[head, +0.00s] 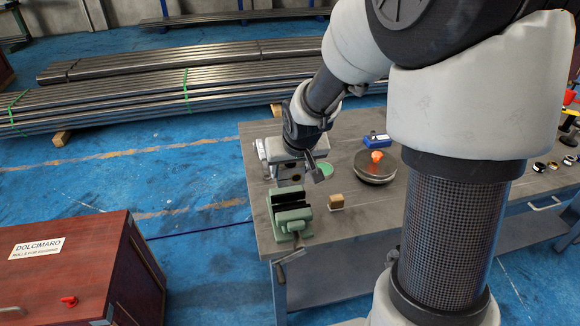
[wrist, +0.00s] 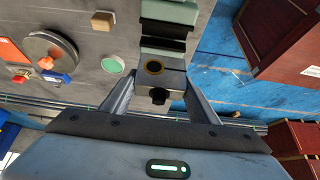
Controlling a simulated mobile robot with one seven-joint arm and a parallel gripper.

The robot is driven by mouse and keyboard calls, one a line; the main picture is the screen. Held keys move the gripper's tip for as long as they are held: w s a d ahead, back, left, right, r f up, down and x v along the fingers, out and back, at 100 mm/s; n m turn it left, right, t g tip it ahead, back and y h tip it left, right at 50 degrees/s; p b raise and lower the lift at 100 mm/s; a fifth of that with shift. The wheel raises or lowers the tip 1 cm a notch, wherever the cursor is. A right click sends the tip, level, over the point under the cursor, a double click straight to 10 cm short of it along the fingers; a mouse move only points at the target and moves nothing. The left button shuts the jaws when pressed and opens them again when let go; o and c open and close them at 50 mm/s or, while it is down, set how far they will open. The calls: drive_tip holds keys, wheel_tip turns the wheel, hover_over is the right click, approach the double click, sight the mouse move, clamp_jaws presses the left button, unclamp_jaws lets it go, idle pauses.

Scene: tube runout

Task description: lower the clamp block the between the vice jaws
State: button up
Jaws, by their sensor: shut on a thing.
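The clamp block (wrist: 172,77) is a grey metal block with a brass-ringed hole and a dark knob. My gripper (wrist: 160,88) is shut on it, one finger on each side. In the head view the block (head: 290,178) shows under my gripper, beyond the vice; its height over the bench is hard to tell. The green vice (head: 291,221) stands at the bench's left edge, its dark jaws with a gap between them. In the wrist view the vice (wrist: 168,12) lies just past the block, which is beside the jaws rather than between them. The block's underside is hidden.
On the grey bench (head: 345,225) are a wooden block (head: 336,201), a green disc (head: 325,168), a round dark plate (head: 374,172) with an orange knob and a blue item (head: 375,139). A red-brown chest (head: 130,265) stands left of the bench, across open blue floor.

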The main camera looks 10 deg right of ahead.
sight(290, 184)
drive_tip(key=shift+w, duration=0.1)
wheel_tip(290, 184, down, 5)
drive_tip(key=b, duration=0.5)
drive_tip(key=shift+f, duration=0.15)
drive_tip(key=shift+f, duration=0.15)
idle(0.4)
drive_tip(key=shift+f+b, duration=1.75)
drive_tip(key=shift+b, duration=0.1)
drive_tip(key=o, duration=1.4)
drive_tip(key=shift+r, duration=0.2)
drive_tip(key=shift+o, duration=1.2)
drive_tip(key=shift+f, duration=0.1)
